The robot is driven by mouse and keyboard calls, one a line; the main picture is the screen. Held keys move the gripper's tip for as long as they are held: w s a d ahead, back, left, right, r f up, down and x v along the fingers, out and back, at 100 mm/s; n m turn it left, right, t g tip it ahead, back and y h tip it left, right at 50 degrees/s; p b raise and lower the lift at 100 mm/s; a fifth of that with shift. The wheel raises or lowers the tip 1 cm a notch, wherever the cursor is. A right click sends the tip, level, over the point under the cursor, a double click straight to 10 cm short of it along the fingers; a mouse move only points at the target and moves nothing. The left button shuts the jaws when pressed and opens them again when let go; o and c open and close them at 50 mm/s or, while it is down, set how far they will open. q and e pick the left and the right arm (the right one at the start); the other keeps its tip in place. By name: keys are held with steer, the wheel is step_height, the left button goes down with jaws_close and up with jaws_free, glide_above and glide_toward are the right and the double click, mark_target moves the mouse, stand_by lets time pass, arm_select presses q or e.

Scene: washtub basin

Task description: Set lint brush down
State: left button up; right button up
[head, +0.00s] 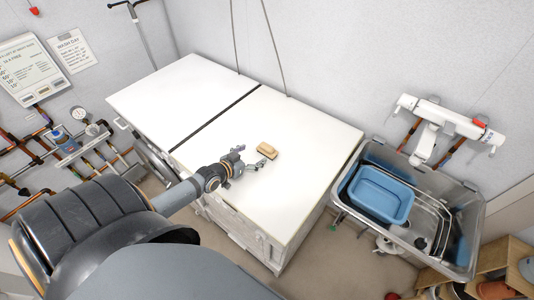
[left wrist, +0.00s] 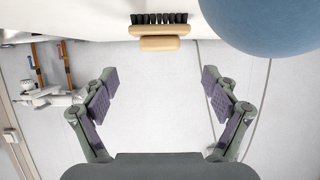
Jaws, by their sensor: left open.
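The lint brush (head: 267,150) has a tan wooden body and lies on the white top (head: 300,130) of the cabinet, in the right-hand part. In the left wrist view the brush (left wrist: 158,38) shows near the top edge, with its dark bristles against the white surface. My left gripper (head: 256,159) is open and empty, just left of and below the brush in the head view. In the left wrist view its two fingers (left wrist: 158,88) are spread wide, with nothing between them and the brush beyond. My right gripper does not show.
A steel sink (head: 455,235) with a blue tub (head: 379,195) stands to the right of the cabinet. A white wall tap (head: 440,123) is above it. Pipes and a gauge (head: 79,113) are at left.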

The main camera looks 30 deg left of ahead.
mark_target(267, 146)
arm_select(q)
steer(key=shift+w+f+b, duration=0.3)
steer(key=shift+w+f, duration=0.25)
steer(key=shift+w, duration=0.15)
steer(key=shift+w+d+r, duration=0.1)
steer(key=shift+w, duration=0.5)
steer(key=b+x, duration=0.2)
steer(key=x, duration=0.2)
steer(key=shift+w, duration=0.35)
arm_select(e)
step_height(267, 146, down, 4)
